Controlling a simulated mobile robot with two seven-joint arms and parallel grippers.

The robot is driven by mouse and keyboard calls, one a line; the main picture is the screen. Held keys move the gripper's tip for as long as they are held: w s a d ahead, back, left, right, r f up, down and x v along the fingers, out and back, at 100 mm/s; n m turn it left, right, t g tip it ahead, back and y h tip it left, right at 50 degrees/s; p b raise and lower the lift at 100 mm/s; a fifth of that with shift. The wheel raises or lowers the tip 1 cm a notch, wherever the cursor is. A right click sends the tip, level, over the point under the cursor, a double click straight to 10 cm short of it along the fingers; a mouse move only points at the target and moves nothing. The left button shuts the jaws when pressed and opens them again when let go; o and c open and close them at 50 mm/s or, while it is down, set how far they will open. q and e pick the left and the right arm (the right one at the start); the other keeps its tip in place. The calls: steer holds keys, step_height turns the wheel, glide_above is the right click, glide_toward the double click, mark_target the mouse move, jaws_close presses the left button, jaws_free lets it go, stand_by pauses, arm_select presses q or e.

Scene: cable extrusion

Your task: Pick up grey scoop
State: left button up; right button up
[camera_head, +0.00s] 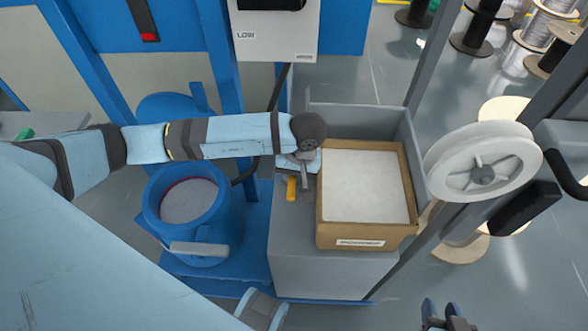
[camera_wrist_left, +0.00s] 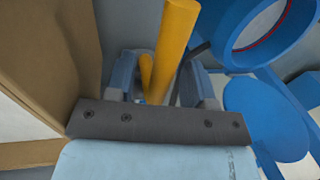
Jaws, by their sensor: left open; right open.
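My left gripper (camera_head: 303,168) is beside the left wall of the cardboard box, above the grey stand. A yellow handle (camera_head: 291,188) shows just below it. In the left wrist view the yellow handle (camera_wrist_left: 172,50) stands between the two open fingers of the left gripper (camera_wrist_left: 165,85), with a shorter yellow piece beside it. I cannot tell whether the fingers touch it. A grey scoop body is not clearly visible; it may be hidden behind the gripper. My right gripper (camera_head: 447,314) is open and empty at the bottom edge, right of centre.
The cardboard box (camera_head: 325,236) holds white material and stands on the grey stand (camera_head: 315,275). A blue drum (camera_head: 225,230) with a pale filling stands to the left. A white spool (camera_head: 480,165) is at the right. Blue machine posts rise behind. Floor shows free at lower right.

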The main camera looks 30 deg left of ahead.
arm_select(q)
steer(key=c, duration=0.7)
jaws_close()
steer(key=shift+r, duration=0.15)
